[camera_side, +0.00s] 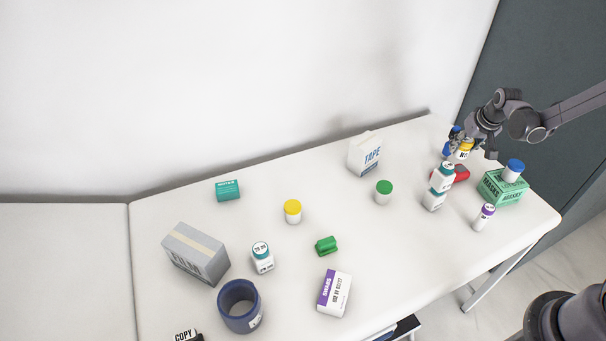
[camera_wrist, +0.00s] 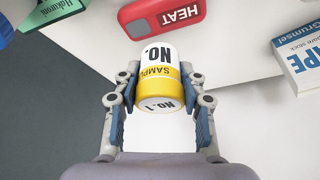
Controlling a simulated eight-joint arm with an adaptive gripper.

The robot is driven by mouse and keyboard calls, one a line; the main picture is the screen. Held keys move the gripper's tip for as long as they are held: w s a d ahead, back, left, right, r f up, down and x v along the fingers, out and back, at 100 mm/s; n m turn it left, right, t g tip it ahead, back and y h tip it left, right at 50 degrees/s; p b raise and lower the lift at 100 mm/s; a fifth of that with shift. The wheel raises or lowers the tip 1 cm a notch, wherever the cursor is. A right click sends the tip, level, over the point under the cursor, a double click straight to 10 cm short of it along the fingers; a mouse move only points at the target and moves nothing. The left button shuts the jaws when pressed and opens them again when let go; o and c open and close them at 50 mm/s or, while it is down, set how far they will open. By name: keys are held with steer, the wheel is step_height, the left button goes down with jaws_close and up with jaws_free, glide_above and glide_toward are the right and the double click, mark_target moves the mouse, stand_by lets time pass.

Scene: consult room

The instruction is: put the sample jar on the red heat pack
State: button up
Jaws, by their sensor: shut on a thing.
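The sample jar (camera_wrist: 158,76), white and yellow with "SAMPLE NO." lettering, is between the fingers of my gripper (camera_wrist: 158,88), which is shut on it. In the side view the jar (camera_side: 464,151) is held above the table at the far right end, partly covered by my gripper (camera_side: 466,147). The red heat pack (camera_wrist: 165,15), marked "HEAT", lies just beyond the jar in the wrist view. In the side view the heat pack (camera_side: 462,173) shows below the jar, partly hidden behind white bottles.
Stacked white bottles (camera_side: 436,198) stand just in front of the heat pack. A purple-capped bottle (camera_side: 483,218) and a tape box (camera_side: 364,154) are nearby.

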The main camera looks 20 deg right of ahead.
mark_target(461, 158)
steer(key=shift+f, duration=3.25)
steer(key=shift+f, duration=0.1)
steer(key=o, duration=1.2)
steer(key=shift+c, duration=0.2)
steer(key=s+a+r+n, duration=0.1)
steer(key=s+a+r, duration=0.25)
steer(key=r, duration=0.45)
steer(key=s+a+r, duration=0.2)
steer(key=a+r, duration=0.3)
steer(key=r, duration=0.4)
steer(key=s+a+r+n+t+y, duration=0.1)
steer(key=s+a+r+n, duration=0.1)
steer(key=s+a, duration=0.4)
steer(key=s+a+r+n+t+y, duration=0.1)
steer(key=s+a+r+n+t, duration=0.1)
steer(key=s+a+r, duration=0.3)
steer(key=s+a, duration=0.2)
steer(key=a, duration=0.2)
steer(key=shift+a, duration=0.25)
